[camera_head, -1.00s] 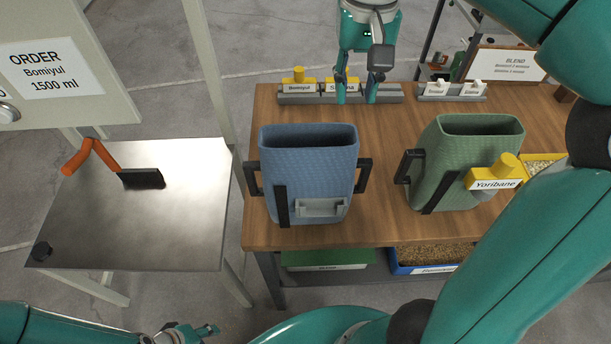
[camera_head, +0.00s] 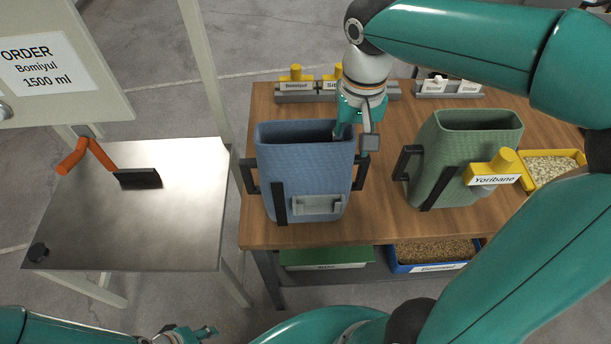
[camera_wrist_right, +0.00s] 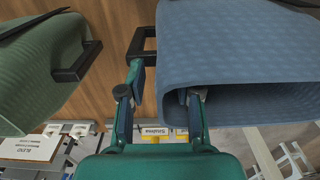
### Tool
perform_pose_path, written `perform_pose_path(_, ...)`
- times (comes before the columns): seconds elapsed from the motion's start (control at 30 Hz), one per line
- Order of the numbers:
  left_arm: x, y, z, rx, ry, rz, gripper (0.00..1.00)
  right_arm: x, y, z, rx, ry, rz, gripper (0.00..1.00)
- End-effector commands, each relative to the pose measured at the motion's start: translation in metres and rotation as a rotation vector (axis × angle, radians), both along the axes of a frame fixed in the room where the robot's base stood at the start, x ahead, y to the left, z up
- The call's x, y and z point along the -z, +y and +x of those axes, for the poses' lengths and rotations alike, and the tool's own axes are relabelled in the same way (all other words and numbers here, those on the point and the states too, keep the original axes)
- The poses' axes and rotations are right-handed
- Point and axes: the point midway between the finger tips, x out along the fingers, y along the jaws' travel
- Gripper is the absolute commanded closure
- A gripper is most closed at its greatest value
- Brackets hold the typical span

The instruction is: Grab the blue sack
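The blue sack (camera_head: 300,180) stands upright on the wooden table, with an open top, black handles on both sides and an empty grey label holder on its front. It also fills the upper right of the right wrist view (camera_wrist_right: 235,45). My right gripper (camera_head: 350,132) is at the sack's right rim. In the right wrist view the right gripper (camera_wrist_right: 162,92) is open astride the sack's side wall, one finger outside near the handle, the other reaching into the mouth, its tip hidden. My left gripper (camera_head: 195,333) is low at the picture's bottom, away from the sack; its opening is unclear.
A green sack (camera_head: 455,165) with a yellow-knobbed Yoribane tag (camera_head: 494,178) stands to the right on the table (camera_head: 385,225). Tag racks (camera_head: 310,97) line the back. A steel table (camera_head: 150,220) with an orange-handled tool (camera_head: 97,155) is at left. Grain trays (camera_head: 435,254) sit below.

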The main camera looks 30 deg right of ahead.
Motion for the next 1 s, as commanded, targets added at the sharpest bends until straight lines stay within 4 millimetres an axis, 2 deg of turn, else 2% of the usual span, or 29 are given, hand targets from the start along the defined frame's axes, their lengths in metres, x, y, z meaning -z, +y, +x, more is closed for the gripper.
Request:
perform_pose_path(0.23, 0.0000, 0.0000, 0.0000, 0.000, 0.000, 0.000, 0.60, 0.0022, -0.0003, -0.0002, 0.000, 0.000, 0.000, 0.67)
perform_pose_path(0.43, 0.0000, 0.0000, 0.0000, 0.000, 0.000, 0.000, 0.60, 0.0020, -0.0003, -0.0001, 0.000, 0.000, 0.000, 1.00)
perform_pose_path(1.0, -0.0001, 0.0000, 0.0000, 0.000, 0.000, 0.000, 0.60, 0.0014, -0.0001, 0.0002, 0.000, -0.001, -0.001, 1.00)
